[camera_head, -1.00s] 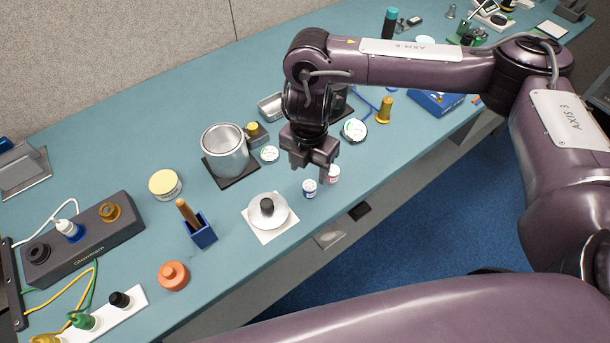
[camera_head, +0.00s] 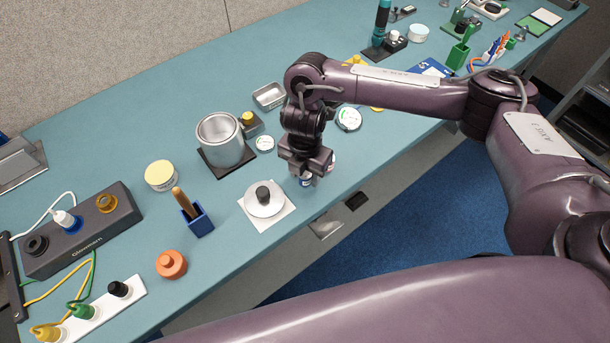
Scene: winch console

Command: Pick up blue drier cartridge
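The blue drier cartridge (camera_head: 305,183) is a small white cylinder with blue on it, standing near the front edge of the bench, mostly hidden behind my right gripper. My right gripper (camera_head: 306,178) points down right over it, its fingers low around or just in front of the cartridge. I cannot tell whether the fingers touch it or have closed. A similar small cartridge (camera_head: 332,161) stands just behind and to the right, almost wholly covered by the gripper. My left gripper is not in view.
A white plate with a black knob (camera_head: 264,197) lies just left of the gripper. A metal pot (camera_head: 221,140), a blue holder (camera_head: 199,221) and an orange knob (camera_head: 171,264) stand further left. A round gauge (camera_head: 348,118) is behind the gripper. The bench's front edge is close.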

